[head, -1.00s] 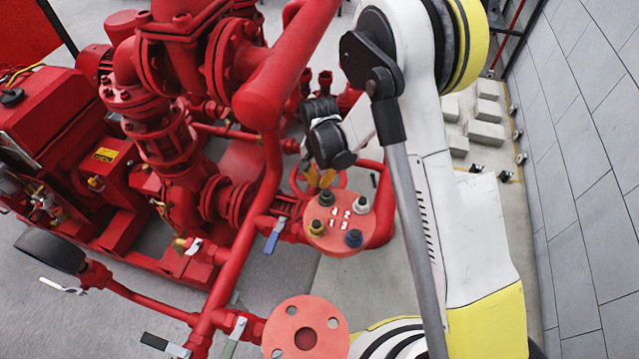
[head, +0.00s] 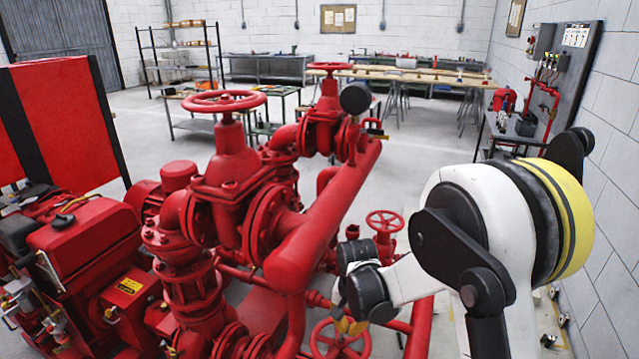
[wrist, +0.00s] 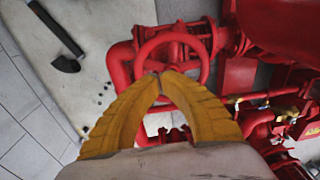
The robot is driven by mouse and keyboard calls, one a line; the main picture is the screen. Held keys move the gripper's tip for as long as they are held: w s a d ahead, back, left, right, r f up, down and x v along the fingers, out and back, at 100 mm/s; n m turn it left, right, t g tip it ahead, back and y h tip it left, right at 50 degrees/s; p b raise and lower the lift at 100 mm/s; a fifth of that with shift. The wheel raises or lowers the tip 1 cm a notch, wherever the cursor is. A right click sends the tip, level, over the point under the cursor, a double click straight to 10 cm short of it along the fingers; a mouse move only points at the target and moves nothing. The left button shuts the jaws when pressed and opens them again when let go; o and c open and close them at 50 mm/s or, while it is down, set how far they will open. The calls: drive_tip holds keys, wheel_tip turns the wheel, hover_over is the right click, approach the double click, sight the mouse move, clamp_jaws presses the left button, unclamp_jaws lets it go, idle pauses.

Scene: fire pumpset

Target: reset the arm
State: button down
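My arm reaches in from the right of the head view, its white and yellow links in front of the red pumpset (head: 265,235). My gripper (head: 350,326) is low in the head view, beside the red pipes, with its yellow fingers partly cut off from sight by my wrist. In the wrist view, the two yellow fingers of my gripper (wrist: 160,74) come together at their tips, with nothing seen between them. A red handwheel (wrist: 172,62) shows behind the fingertips, apart from them as far as I can tell.
Red pipework (head: 320,225) and a handwheel (head: 385,221) stand close to my gripper. A grey block wall (head: 610,190) runs along the right. Behind are a workbench (head: 415,74), a shelf rack (head: 180,55) and open floor. A black tool-like object (wrist: 62,40) lies at upper left in the wrist view.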

drive_tip(key=s+d+r+n+t, duration=0.1)
drive_tip(key=s+d+r, duration=0.25)
drive_tip(key=r, duration=0.35)
drive_tip(key=s+d+r+n+t, duration=0.1)
drive_tip(key=s+d+r+t, duration=0.1)
drive_tip(key=s+r, duration=0.4)
drive_tip(key=s+d+r+n+t, duration=0.1)
drive_tip(key=s+d+r, duration=0.2)
drive_tip(key=r, duration=0.5)
drive_tip(key=s+d+r+n+t, duration=0.1)
drive_tip(key=s+d+t, duration=0.1)
drive_tip(key=s, duration=0.5)
drive_tip(key=shift+s+d+r+t, duration=0.3)
